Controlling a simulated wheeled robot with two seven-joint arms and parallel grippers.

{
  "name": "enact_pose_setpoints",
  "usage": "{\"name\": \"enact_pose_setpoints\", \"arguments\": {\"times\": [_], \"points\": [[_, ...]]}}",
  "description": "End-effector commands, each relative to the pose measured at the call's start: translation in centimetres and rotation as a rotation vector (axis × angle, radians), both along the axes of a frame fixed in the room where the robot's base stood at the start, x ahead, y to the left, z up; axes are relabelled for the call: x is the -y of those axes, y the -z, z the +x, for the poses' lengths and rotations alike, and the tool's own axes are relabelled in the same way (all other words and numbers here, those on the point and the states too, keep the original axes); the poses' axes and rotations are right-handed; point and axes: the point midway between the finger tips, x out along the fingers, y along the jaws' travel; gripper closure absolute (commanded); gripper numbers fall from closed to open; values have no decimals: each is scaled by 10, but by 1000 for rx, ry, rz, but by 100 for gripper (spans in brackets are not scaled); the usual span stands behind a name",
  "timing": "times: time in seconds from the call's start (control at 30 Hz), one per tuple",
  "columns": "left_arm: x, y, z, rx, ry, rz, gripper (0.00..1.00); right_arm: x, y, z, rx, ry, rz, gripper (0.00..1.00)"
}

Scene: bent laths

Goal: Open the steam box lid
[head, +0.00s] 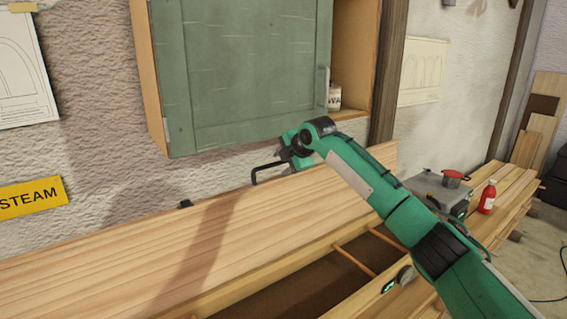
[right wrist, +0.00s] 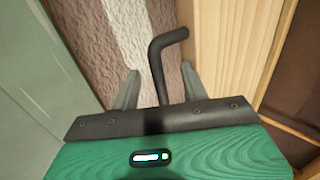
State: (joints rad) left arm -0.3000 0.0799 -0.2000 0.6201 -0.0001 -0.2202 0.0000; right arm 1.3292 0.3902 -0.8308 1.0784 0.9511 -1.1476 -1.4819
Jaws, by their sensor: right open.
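The steam box lid (head: 150,245) is a long pale wooden plank panel, tilted up along the wall. Below its lower edge the box interior (head: 285,296) shows dark, with thin wooden dowels (head: 353,260) across it. A black bent rod (head: 268,166) stands at the lid's upper edge; whether it is fixed to the lid I cannot tell. My right gripper (head: 288,158) is at this rod. In the right wrist view its open fingers (right wrist: 160,88) stand either side of the black rod (right wrist: 157,62), with gaps visible. My left gripper is out of view.
A green cabinet (head: 245,70) hangs on the wall just above my right gripper. A yellow STEAM sign (head: 32,198) is at left. A grey box (head: 437,190), a red pot (head: 454,179) and a red bottle (head: 487,197) stand at right. Floor shows at far right.

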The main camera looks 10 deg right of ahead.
Motion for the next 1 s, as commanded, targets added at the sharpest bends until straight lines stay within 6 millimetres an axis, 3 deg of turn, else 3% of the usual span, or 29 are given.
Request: {"name": "enact_pose_setpoints", "arguments": {"times": [0.7,1.0], "points": [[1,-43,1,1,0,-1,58,23,-53,-54,-1,0,0,53],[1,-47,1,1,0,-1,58,26,-58,-63,-3,1,0,53]]}}
